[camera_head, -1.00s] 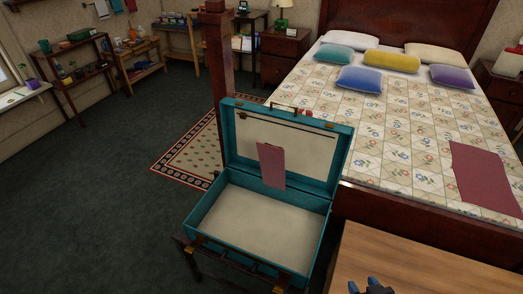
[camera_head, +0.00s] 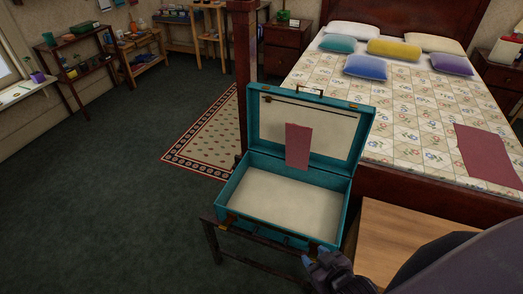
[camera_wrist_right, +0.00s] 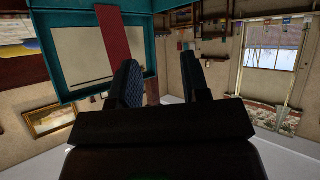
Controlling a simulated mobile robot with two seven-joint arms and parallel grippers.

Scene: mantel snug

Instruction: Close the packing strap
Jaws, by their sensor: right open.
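A teal suitcase (camera_head: 232,208) stands open on a dark stand, its lid tilted up at the back. The dusty-red packing strap (camera_head: 298,147) is a flat strip, upright in front of the pale lid lining, its lower end near the hinge side of the empty base. My right gripper (camera_head: 318,259) is at the suitcase's front right corner; I cannot tell whether it touches. In the right wrist view its fingers (camera_wrist_right: 160,75) are apart with nothing between them. The strap (camera_wrist_right: 115,40) and teal lid (camera_wrist_right: 75,75) show beyond them. My left gripper is out of view.
A wooden table top (camera_head: 400,225) lies right of the suitcase, partly behind my right arm. A bed (camera_head: 400,110) with cushions stands behind. A dark bedpost (camera_head: 246,80) rises close behind the suitcase's left side. The green carpet (camera_head: 110,190) at left is clear.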

